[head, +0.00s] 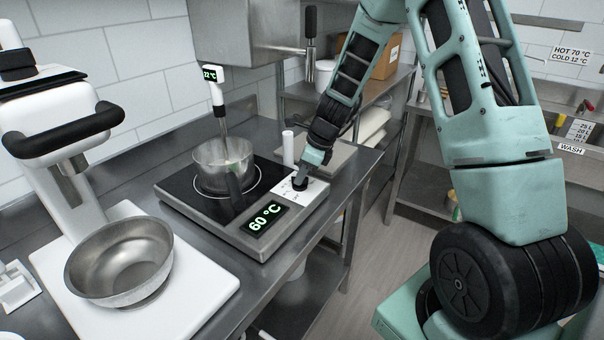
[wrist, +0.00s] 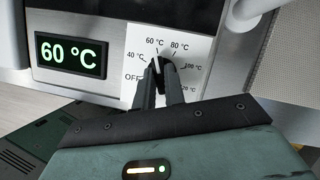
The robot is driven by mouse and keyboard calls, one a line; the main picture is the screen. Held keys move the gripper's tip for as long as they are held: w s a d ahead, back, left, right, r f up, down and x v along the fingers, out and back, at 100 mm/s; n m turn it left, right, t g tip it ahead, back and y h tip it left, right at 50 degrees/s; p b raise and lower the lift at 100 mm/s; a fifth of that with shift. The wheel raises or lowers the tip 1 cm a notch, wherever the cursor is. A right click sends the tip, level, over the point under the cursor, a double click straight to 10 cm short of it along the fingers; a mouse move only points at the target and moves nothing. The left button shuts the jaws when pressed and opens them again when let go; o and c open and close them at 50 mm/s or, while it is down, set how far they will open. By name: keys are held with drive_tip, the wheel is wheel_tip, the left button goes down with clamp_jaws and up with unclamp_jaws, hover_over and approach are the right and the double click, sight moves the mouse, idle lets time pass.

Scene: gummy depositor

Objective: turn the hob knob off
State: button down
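The hob (head: 173,190) is a black-topped unit on the steel counter, with a display (head: 265,219) reading 60 °C. Its black knob (wrist: 160,78) sits on a white dial plate (wrist: 133,60) marked OFF, 40, 60, 80, 100 and a partly hidden 120 °C. The knob's white pointer line is near the 60 °C mark. My gripper (wrist: 161,82) has one finger on each side of the knob, closed in close against it. In the head view my gripper (head: 301,178) reaches down to the dial plate at the hob's right front corner.
A steel pot (head: 211,178) stands on the hob with a probe thermometer (head: 213,76) reading 22 °C in it. A white upright cylinder (head: 288,148) stands just behind the dial. A steel bowl (head: 118,262) sits on a white machine at left.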

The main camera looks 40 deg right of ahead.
drive_tip(key=shift+r+n, duration=0.1)
drive_tip(key=shift+n, duration=0.3)
drive_tip(key=n+g+y+p, duration=0.1)
drive_tip(key=n+p, duration=0.1)
drive_tip(key=n, duration=0.2)
drive_tip(key=shift+w+d, duration=0.1)
drive_tip(key=shift+w, duration=0.05)
drive_tip(key=n+g+p, duration=0.1)
drive_tip(key=n+g, duration=0.1)
drive_tip(key=n, duration=0.2)
drive_tip(key=shift+w+p, duration=0.1)
drive_tip(key=shift+p, duration=0.3)
drive_tip(key=n+g, duration=0.1)
drive_tip(key=n, duration=0.4)
drive_tip(key=shift+w+g+p, duration=0.15)
drive_tip(key=shift+g+p, duration=0.2)
drive_tip(key=shift+g, duration=0.05)
drive_tip(key=n+g, duration=0.1)
drive_tip(key=n, duration=0.3)
drive_tip(key=shift+h, duration=0.3)
drive_tip(key=shift+n, duration=0.3)
drive_tip(key=c, duration=1.5)
unclamp_jaws()
drive_tip(key=shift+o, duration=0.2)
